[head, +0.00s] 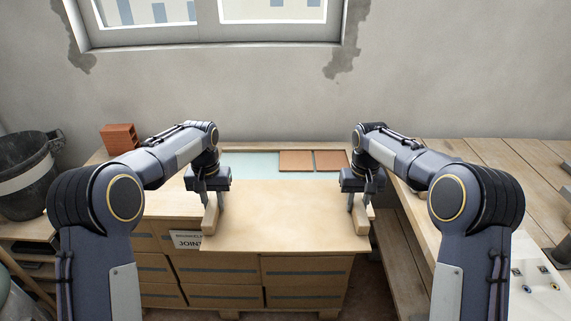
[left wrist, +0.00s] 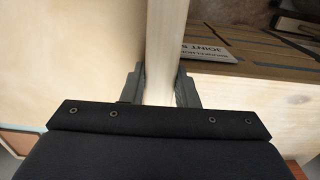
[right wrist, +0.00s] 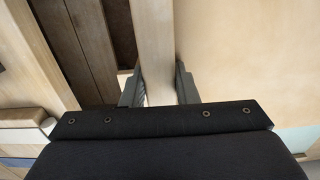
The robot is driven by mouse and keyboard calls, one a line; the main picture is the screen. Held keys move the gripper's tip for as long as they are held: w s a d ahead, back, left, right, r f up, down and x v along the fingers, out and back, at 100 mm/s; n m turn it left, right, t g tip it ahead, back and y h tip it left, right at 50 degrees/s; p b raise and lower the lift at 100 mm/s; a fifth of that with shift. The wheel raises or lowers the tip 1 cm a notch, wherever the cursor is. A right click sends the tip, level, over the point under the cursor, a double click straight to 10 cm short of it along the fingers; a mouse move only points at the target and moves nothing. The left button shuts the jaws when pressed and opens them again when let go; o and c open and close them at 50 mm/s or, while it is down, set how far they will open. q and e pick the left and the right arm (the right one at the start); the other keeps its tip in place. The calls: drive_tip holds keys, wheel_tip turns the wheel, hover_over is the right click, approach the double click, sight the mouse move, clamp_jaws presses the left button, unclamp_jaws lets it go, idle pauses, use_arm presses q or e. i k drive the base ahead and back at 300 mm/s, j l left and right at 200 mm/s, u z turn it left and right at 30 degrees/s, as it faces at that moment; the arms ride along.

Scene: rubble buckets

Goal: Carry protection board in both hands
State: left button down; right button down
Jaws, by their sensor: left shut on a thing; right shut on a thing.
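The protection board (head: 285,215) is a pale wooden panel with a raised wooden strip along each side. I cannot tell whether the board touches the cabinet.
A black bucket (head: 25,175) stands far left. A wooden bench (head: 500,160) stands right, with a narrow gap beside the cabinet. A wall is behind.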

sight(286, 165)
drive_tip(key=i, duration=1)
